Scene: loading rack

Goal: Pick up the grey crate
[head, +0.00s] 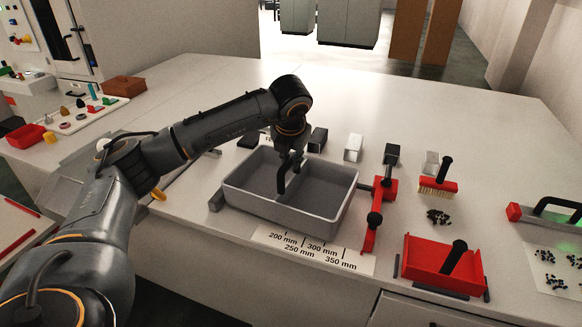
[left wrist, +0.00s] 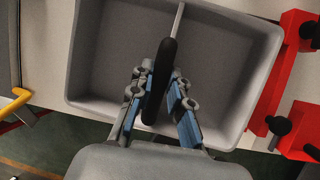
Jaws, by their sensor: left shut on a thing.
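The grey crate (head: 275,209) is an open box with a middle divider and a black handle (head: 282,182). It sits on the light worktop in the middle of the head view. It also fills much of the left wrist view (left wrist: 108,62). My left gripper (head: 291,162) reaches down over the crate's middle. In the left wrist view its two fingers (left wrist: 158,98) are on either side of the black handle and shut on it. The fingers hide part of the handle. My right gripper is in neither view.
A red clamp (head: 380,205) stands close to the crate's right side. A printed millimetre scale (head: 312,251) lies in front of it. Small blocks (head: 353,148) stand behind it. A red dustpan (head: 428,262) and a brush (head: 438,186) are farther right.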

